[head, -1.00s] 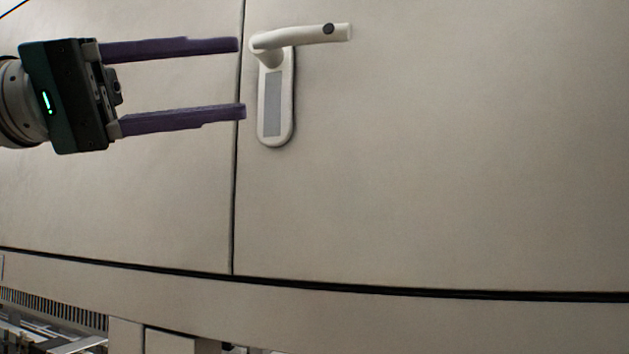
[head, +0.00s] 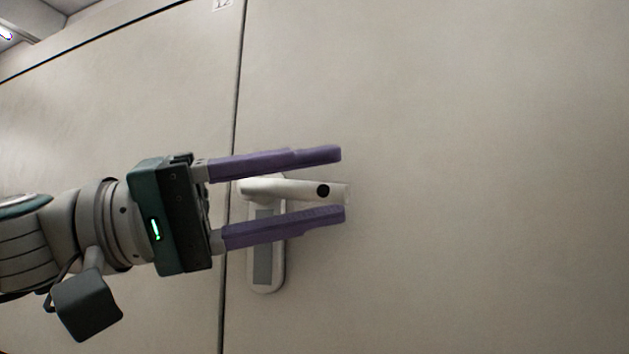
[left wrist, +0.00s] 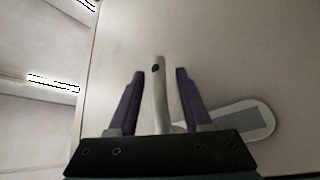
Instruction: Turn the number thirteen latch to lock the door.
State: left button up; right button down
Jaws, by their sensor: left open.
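The latch is a white lever handle (head: 300,190) on an upright rounded plate (head: 264,272) with a grey inset. The lever lies roughly level and points right, with a black dot near its free end. My left gripper (head: 342,184) is open, one purple finger above the lever and one below it, with gaps on both sides. In the left wrist view the lever (left wrist: 158,100) stands between the spread fingers, and the plate (left wrist: 245,122) shows at the right. The lower finger hides part of the plate. My right gripper is not in view.
The pale door panel (head: 480,180) is flat and clear to the right. A dark vertical seam (head: 236,110) runs left of the latch. A small label (head: 222,4) at the top edge is cut off and seems to read 12. Ceiling lights show at upper left.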

pick_arm(q)
jog(key=shift+c, duration=0.3)
grip_shut()
dwell(1.1)
